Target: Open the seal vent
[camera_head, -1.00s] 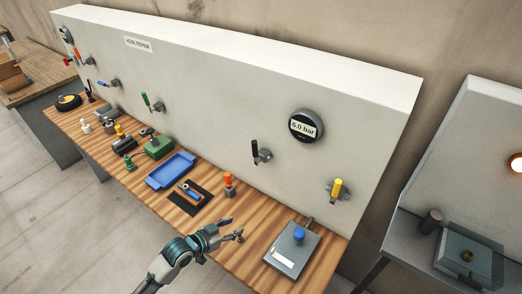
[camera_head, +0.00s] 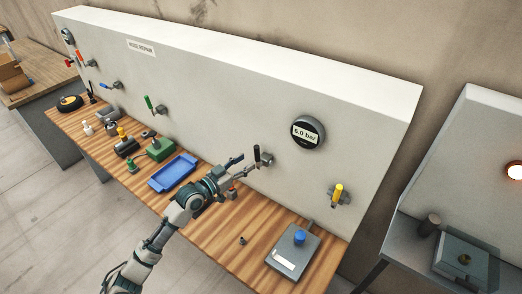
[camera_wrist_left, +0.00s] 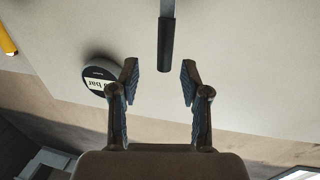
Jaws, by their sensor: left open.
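A valve with an upright black handle (camera_head: 257,153) sticks out of the pale wall panel (camera_head: 200,103). The panel bears several valves with coloured handles, and no label I can read marks one as the seal vent. My left gripper (camera_head: 247,165) is open and empty, its fingertips close to the black handle. In the left wrist view, the black handle (camera_wrist_left: 166,44) lies between the line of the two spread fingers (camera_wrist_left: 159,78), near their tips; I see no contact. A yellow-handled valve (camera_head: 338,193) is farther right. My right gripper is out of view.
A round gauge (camera_head: 307,133) reading 6.0 bar is up and right of the black handle. A grey box with a blue knob (camera_head: 299,238) stands on the wooden bench (camera_head: 225,232). A blue tray (camera_head: 172,173) and several small parts lie left of my arm.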

